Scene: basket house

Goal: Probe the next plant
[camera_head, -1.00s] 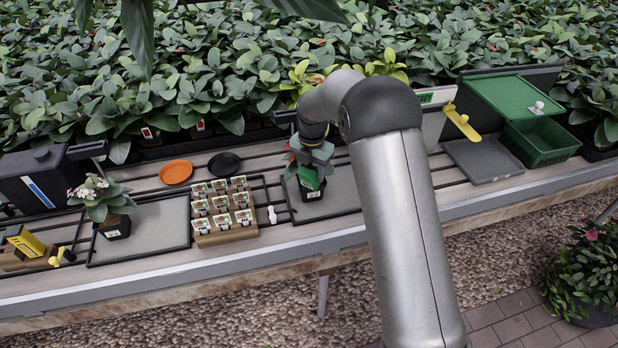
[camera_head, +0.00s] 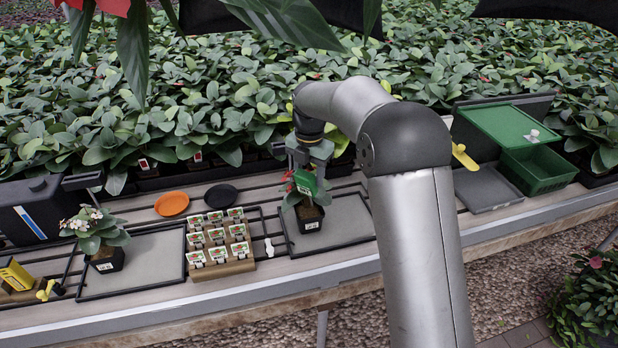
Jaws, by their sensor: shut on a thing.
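My gripper (camera_head: 308,165) is above the right-hand potted plant and points down. It is shut on a small green device (camera_head: 305,183), which I take to be the probe; its lower end is hard to make out among the leaves. A second plant with white flowers (camera_head: 93,228) stands in a black pot (camera_head: 105,262) on the left grey tray (camera_head: 155,265).
A wooden rack of several labelled cards (camera_head: 220,255) stands between the trays. Orange (camera_head: 172,204) and black (camera_head: 221,195) dishes lie behind it. A green bin (camera_head: 540,172) is at right. A yellow block (camera_head: 14,274) is at far left. Dense foliage lies behind the bench.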

